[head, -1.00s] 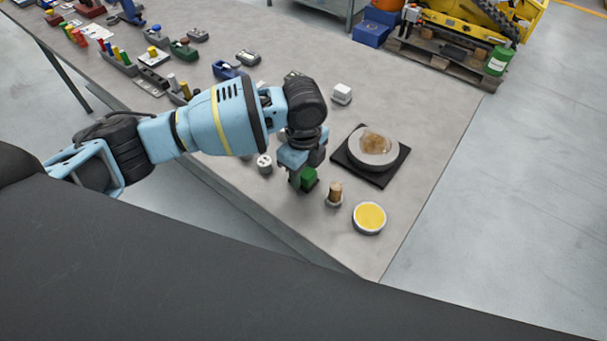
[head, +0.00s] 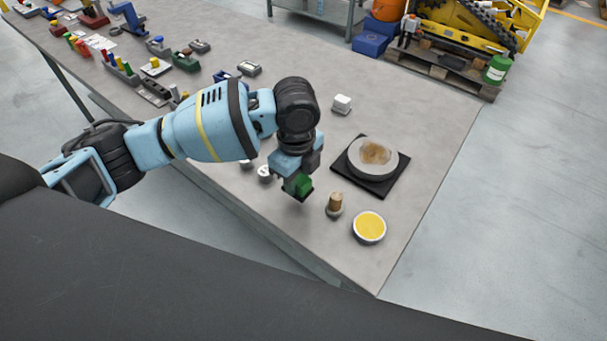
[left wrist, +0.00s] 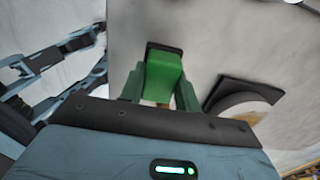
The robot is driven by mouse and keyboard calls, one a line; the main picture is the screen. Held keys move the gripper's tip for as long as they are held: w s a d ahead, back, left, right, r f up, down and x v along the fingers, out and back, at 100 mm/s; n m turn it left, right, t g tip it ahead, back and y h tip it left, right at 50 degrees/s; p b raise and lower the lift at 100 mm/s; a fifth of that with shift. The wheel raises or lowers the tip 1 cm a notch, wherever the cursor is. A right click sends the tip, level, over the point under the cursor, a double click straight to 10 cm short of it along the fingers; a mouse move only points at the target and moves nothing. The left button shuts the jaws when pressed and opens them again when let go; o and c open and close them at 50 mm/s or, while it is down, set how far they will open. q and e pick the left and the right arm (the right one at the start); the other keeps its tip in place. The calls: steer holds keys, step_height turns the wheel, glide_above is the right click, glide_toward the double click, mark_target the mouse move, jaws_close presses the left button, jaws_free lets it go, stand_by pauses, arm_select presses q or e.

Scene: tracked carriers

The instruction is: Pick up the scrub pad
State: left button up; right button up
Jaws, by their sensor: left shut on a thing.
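The scrub pad is a green block (head: 303,184) between the fingers of my left gripper (head: 298,174), near the front edge of the grey table. My left gripper is shut on it. In the left wrist view the green pad (left wrist: 164,75) sits between the two green-tinted fingers, with a dark band around its far end. A dark patch shows just below the pad in the head view. I cannot tell whether this is shadow, a base or part of the pad, or whether the pad touches the table. My right gripper is not in view.
To the right are a brush-like brown piece (head: 335,204), a round dish with yellow contents (head: 369,227) and a black square (head: 402,180) under a round plate (head: 357,164). A white block (head: 342,103) stands behind. White knobs (head: 264,172) lie left.

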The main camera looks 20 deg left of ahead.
arm_select(q)
steer(key=s+a+r, duration=0.1)
steer(key=s+a, duration=0.3)
steer(key=s, duration=0.9)
steer(key=shift+r+p, duration=0.2)
steer(key=shift+p, duration=0.25)
steer(key=shift+o, duration=1.4)
steer(key=shift+c, duration=1)
steer(key=w+a+r+n, duration=0.1)
steer(key=w+r+n, duration=0.1)
steer(key=n, duration=0.9)
steer(key=w+a+r+n, duration=0.2)
steer(key=w+r+n, duration=0.1)
steer(key=n, duration=0.8)
steer(key=shift+w+r, duration=0.15)
steer(key=shift+w, duration=0.45)
steer(key=shift+d, duration=0.1)
